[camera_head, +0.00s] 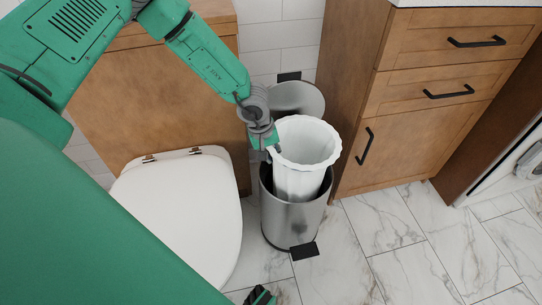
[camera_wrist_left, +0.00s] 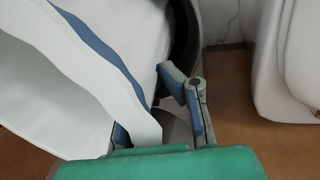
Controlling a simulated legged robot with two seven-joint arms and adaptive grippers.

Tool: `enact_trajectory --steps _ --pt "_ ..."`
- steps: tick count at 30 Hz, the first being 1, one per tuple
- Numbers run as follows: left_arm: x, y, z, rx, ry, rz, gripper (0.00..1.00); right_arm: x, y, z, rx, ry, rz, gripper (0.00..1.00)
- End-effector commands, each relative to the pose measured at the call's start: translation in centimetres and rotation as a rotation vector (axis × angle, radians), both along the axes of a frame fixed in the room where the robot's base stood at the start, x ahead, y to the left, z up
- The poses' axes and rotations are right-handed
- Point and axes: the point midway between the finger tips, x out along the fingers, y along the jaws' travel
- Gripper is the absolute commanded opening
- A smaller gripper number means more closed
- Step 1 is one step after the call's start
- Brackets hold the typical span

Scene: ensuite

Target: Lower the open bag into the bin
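The white open bag (camera_head: 298,182) stands upright with its wide, wavy mouth facing up. Its lower part is inside the round steel bin (camera_head: 290,220), and its upper part rises above the bin's rim. My left gripper (camera_head: 268,142) is at the left side of the bag's rim, shut on it. In the left wrist view, the bag's white edge (camera_wrist_left: 142,125) runs between the fingers of my left gripper (camera_wrist_left: 155,110), one finger partly hidden behind it. The bag's bottom is hidden inside the bin.
The bin's round lid (camera_head: 296,97) stands open behind it, and its black pedal (camera_head: 304,251) is at the front. A white toilet (camera_head: 185,205) is close on the left. A wooden cabinet (camera_head: 400,130) stands close on the right. The marble floor (camera_head: 405,250) at front right is clear.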

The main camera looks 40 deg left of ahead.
Motion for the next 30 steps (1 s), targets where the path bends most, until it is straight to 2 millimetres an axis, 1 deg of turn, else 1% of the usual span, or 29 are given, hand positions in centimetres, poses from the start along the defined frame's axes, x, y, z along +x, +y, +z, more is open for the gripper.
enact_trajectory --steps 16,30 --pt "-0.01 0.14 0.06 0.000 0.000 0.000 0.00 -0.01 0.01 0.92 0.000 0.000 0.000 0.40" --pt "-0.01 0.14 0.01 0.000 0.000 0.000 0.00 0.01 0.00 0.91 0.000 0.000 0.000 0.40"
